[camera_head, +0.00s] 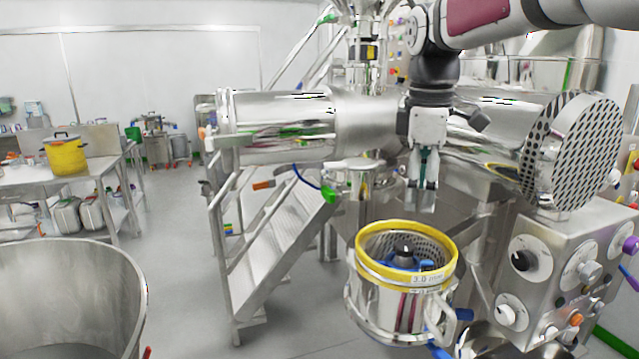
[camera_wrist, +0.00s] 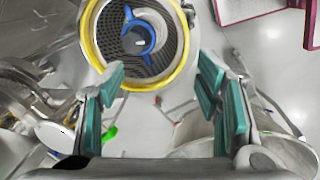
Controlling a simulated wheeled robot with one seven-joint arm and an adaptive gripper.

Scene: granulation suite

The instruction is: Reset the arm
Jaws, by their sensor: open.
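My gripper (camera_head: 424,185) hangs pointing down from my arm, to the right of centre in the head view. It is above the mill with the yellow ring (camera_head: 406,283), a steel housing with a perforated screen and a blue and black rotor inside. In the wrist view my gripper (camera_wrist: 163,100) shows two teal-padded fingers spread wide with nothing between them. The yellow-ringed screen (camera_wrist: 181,62) lies ahead at the top of that view, apart from the fingers. The label on the yellow ring is only partly readable.
A control panel with knobs (camera_head: 560,270) and a round perforated disc (camera_head: 572,150) stand close on the right. A horizontal steel cylinder (camera_head: 285,125) and steps (camera_head: 275,250) are to the left. A large steel bin (camera_head: 70,295) is front left. Open floor lies between.

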